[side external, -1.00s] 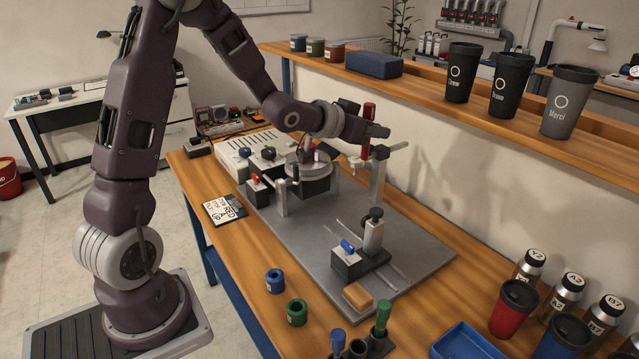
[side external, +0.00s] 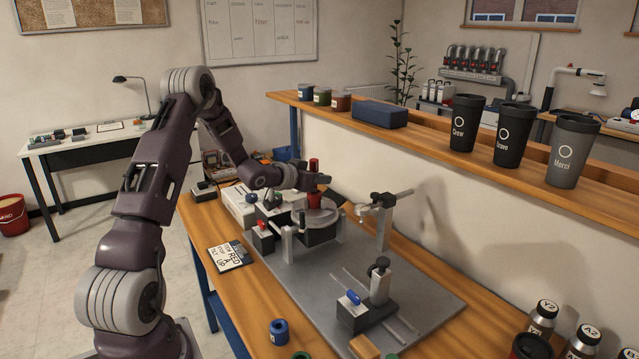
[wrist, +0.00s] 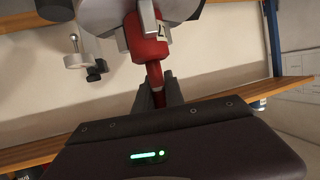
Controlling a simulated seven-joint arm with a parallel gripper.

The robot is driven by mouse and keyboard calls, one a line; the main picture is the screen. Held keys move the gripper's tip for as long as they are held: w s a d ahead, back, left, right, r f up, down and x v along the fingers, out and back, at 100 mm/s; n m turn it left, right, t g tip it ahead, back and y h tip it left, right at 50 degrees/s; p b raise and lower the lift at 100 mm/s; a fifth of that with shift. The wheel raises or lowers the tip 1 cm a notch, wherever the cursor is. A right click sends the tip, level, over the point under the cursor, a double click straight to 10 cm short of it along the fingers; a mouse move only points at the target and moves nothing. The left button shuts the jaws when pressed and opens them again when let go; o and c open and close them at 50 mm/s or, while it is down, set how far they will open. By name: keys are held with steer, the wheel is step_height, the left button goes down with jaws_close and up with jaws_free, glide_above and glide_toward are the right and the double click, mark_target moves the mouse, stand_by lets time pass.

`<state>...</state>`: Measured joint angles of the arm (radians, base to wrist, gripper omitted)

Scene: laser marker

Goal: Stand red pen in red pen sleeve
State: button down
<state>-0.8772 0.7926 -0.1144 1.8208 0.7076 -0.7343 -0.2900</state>
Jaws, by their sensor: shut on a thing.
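My gripper (side external: 314,181) is shut on the red pen (side external: 313,165) and holds it upright above the round turntable. The red pen sleeve (side external: 313,202) stands on the turntable (side external: 322,217), directly below my gripper. In the wrist view, the sleeve (wrist: 148,45) has a pale label and sits between metal jaws (wrist: 149,16). The pen's narrower red part (wrist: 154,76) runs from my fingers (wrist: 158,95) to the sleeve and appears to meet its mouth. How far its end is inside is hidden.
A metal post with a side arm (side external: 384,215) stands just right of the turntable. A small fixture with a blue part (side external: 353,298) is nearer on the grey plate (side external: 428,302). A blue sleeve (side external: 279,331) and a lettered card (side external: 231,257) lie on the bench.

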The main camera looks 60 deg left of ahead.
steer(key=shift+f, duration=0.3)
steer(key=c, duration=1.4)
jaws_free()
steer(key=shift+f, duration=0.1)
steer(key=v, duration=1.1)
steer(key=s+d+r+m+g+y, duration=0.1)
steer(key=s+d+r+g, duration=0.2)
steer(key=d+r, duration=0.7)
steer(key=s+d+f+m+g+h, duration=0.2)
steer(key=s+d+g+h, duration=0.2)
steer(key=s+d, duration=1.8)
steer(key=shift+s+d+g+h, duration=0.35)
steer(key=shift+s+g+h, duration=0.05)
